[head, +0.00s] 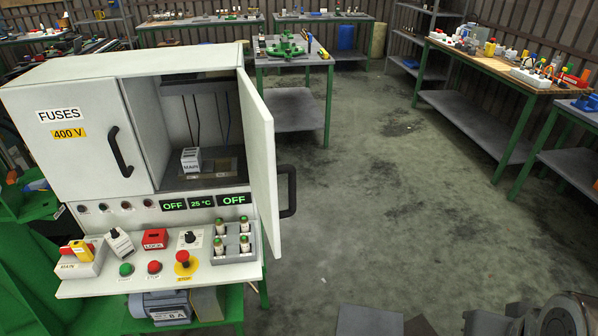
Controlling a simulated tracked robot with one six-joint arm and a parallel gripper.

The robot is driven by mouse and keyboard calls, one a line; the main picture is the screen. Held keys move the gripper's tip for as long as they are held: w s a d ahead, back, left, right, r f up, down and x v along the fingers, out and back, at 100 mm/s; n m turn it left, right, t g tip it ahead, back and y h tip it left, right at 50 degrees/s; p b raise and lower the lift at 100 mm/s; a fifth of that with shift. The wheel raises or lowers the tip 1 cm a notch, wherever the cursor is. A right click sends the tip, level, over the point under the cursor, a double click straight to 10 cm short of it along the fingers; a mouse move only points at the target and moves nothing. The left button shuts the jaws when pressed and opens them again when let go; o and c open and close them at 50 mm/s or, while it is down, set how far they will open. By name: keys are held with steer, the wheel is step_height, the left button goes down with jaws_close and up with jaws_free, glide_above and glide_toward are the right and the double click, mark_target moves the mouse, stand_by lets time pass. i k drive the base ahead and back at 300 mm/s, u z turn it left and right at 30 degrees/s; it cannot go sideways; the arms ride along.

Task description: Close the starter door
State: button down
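A light grey control cabinet (135,65) stands at the left with two compartments. Its right door (257,150) is swung wide open toward me, hinged at the cabinet's right side, with a black handle (290,190) on its outer face. The left door, labelled FUSES 400 V (75,145), is shut and has a black handle (120,152). I cannot read a label on the open door. My gripper is not in view.
A sloped control panel (215,272) below the doors carries buttons, a red LOCK block (154,239) and a rack of green-topped cylinders (232,246). Clear concrete floor (390,200) lies right of the open door. Workbenches (480,75) stand behind and at the right.

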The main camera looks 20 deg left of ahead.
mark_target(258, 123)
steer(key=u, duration=0.3)
steer(key=i, duration=0.75)
steer(key=z, duration=0.95)
steer(key=k, duration=0.1)
steer(key=u, duration=3.4)
